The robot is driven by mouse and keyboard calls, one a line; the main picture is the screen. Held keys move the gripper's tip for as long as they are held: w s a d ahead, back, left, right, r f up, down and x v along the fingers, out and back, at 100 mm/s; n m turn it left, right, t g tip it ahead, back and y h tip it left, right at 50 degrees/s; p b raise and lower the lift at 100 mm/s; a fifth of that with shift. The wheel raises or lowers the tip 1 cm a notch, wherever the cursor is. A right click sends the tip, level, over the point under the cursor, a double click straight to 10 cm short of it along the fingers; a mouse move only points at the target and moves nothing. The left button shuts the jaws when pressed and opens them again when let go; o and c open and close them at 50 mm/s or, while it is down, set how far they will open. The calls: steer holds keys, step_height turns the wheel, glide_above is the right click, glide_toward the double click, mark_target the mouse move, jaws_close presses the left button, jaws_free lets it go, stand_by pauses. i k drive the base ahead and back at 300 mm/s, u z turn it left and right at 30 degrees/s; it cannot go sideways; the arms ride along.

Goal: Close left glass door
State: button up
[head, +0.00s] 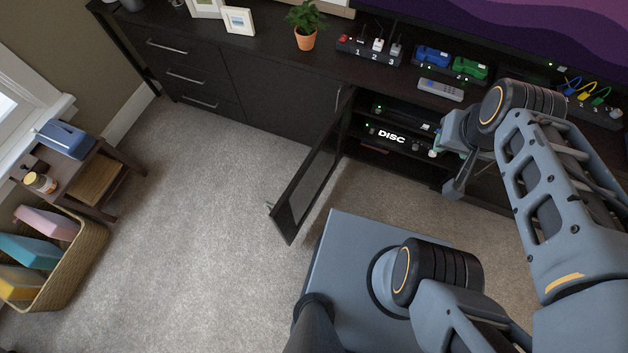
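The left glass door (310,183) of the dark media cabinet (268,90) stands wide open, swung out into the room. It has a dark frame with a see-through pane, and a small handle shows at its free edge.
At the left are a small side table (88,178) and a basket (72,262). The carpet left of the door is clear.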

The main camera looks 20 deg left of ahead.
mark_target(293, 206)
steer(key=z, duration=2.1)
steer(key=k, duration=2.15)
steer(key=u, duration=1.4)
steer(key=i, duration=0.5)
steer(key=u, duration=0.7)
steer(key=k, duration=1.05)
steer(key=u, duration=0.9)
steer(key=i, duration=1.25)
steer(key=z, duration=0.45)
